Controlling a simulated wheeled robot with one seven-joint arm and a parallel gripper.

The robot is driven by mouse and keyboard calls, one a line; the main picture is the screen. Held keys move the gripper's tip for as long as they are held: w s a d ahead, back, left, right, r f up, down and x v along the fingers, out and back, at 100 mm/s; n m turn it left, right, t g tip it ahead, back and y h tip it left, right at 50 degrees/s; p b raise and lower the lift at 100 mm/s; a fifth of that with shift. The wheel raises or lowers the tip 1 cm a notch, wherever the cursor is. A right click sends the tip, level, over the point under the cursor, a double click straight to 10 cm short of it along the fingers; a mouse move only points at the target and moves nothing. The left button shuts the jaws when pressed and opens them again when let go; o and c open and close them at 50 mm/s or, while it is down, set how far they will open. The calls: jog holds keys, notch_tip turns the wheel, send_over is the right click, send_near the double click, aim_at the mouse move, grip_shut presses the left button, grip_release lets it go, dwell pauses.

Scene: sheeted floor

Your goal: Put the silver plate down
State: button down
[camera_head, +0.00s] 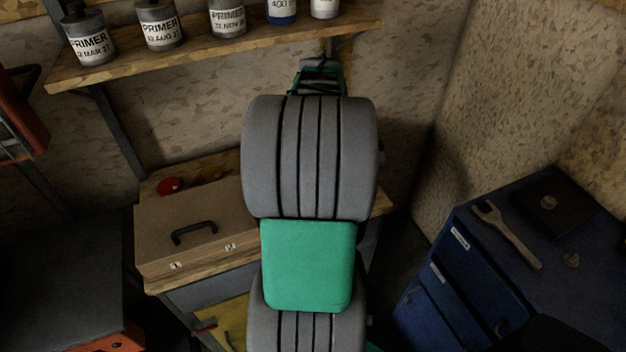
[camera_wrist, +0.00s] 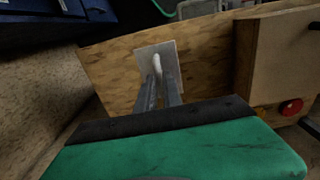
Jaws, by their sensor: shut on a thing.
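In the wrist view, the silver plate (camera_wrist: 149,56) is a small, pale grey square with a whitish raised piece in its middle. My gripper (camera_wrist: 158,76) is shut on it, with both metal fingers close together at that raised piece. The plate lies over the bare wooden bench top (camera_wrist: 112,68). I cannot tell whether it touches the wood. In the head view my own arm hides the plate and gripper.
A brown case (camera_head: 192,229) with a black handle and a red round object (camera_head: 170,186) sit on the bench. A blue cabinet (camera_head: 470,262) with a wrench (camera_head: 505,235) on top stands right. A shelf (camera_head: 215,52) of several bottles hangs above.

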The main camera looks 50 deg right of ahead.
jog(key=w+f, duration=0.1)
jog(key=f, duration=0.1)
jog(key=w+d+f, duration=0.1)
jog(key=f, duration=0.1)
jog(key=w+d+f+p, duration=0.1)
jog(key=shift+w+d+f, duration=0.2)
jog(key=shift+w+f, duration=0.2)
notch_tip(320, 180, down, 2)
jog(key=shift+f+p, duration=0.25)
jog(key=shift+p, duration=0.35)
jog(key=shift+f, duration=0.35)
jog(key=c, duration=1.5)
grip_release()
